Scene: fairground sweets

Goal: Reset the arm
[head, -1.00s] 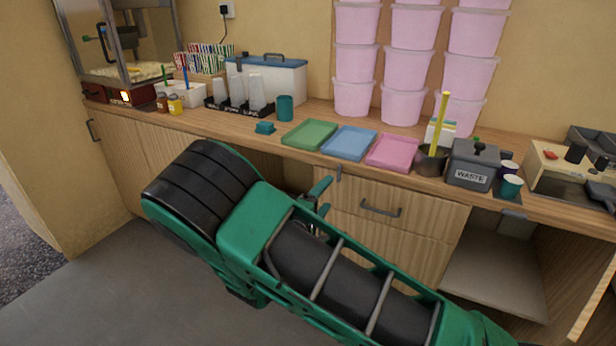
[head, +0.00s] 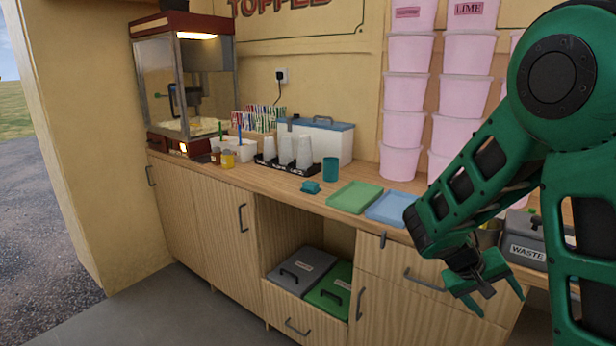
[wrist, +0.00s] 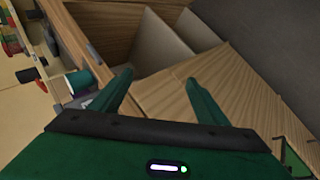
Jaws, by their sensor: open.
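My gripper (head: 491,291) is at the end of my green arm, at the right of the head view. It hangs in front of the wooden drawers, below the worktop edge. Its two green fingers are spread apart with nothing between them. The wrist view also shows both fingers (wrist: 160,100) apart and empty, with cabinet wood and an open compartment beyond them. My arm is folded on the right side and hides part of the worktop there.
The wooden worktop (head: 262,178) carries a green tray (head: 354,197), a blue tray (head: 388,207), a teal cup (head: 330,168) and a grey waste bin (head: 527,250). Pink tubs (head: 404,90) are stacked behind. A popcorn machine (head: 185,75) stands left. The floor at front left is clear.

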